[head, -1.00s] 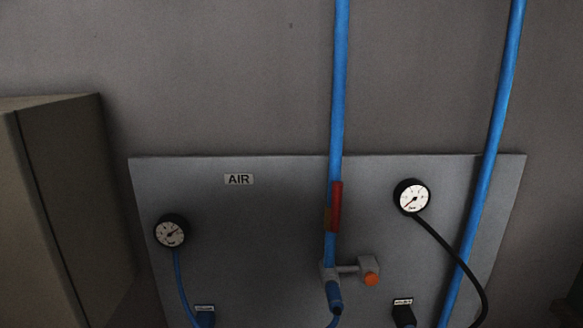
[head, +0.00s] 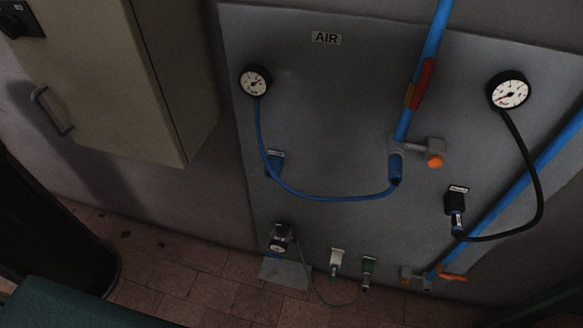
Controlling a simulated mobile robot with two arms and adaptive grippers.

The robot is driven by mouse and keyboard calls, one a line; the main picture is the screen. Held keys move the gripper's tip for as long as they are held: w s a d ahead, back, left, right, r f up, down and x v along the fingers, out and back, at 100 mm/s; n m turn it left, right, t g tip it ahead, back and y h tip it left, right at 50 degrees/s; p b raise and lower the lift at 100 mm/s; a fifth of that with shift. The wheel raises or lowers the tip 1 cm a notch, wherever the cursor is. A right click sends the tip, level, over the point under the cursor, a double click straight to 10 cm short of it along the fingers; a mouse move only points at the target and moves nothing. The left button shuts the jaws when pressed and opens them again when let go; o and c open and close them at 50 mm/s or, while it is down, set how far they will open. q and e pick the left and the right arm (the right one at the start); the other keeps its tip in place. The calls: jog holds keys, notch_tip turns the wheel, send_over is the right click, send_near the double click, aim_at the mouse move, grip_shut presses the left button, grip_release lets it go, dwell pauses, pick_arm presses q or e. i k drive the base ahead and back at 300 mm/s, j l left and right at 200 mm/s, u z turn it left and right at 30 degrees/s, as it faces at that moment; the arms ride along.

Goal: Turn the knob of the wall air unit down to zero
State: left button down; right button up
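The wall air unit is a grey panel (head: 340,110) with an "AIR" label (head: 327,38). A round gauge (head: 255,82) at its upper left feeds a blue hose (head: 330,196). A second gauge (head: 508,91) is at the upper right with a black hose. An orange round knob (head: 435,161) sits on a grey fitting beside the vertical blue pipe. A small dark regulator with a dial (head: 279,245) is low on the panel above a small grey plate. Which part is the task's knob I cannot tell. The gauge readings are too small to read. Neither gripper is in view.
A beige cabinet (head: 110,70) with a handle hangs left of the panel. A red lever (head: 425,82) is on the blue pipe, and an orange valve handle (head: 452,278) is at the lower right. A black rounded object (head: 50,240) and a green surface (head: 70,305) fill the lower left.

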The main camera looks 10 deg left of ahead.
aim_at(281, 227)
jog(key=i+l+u, duration=0.2)
jog(key=u, duration=0.25)
jog(key=i+l+u, duration=0.1)
jog(key=l+u, duration=0.4)
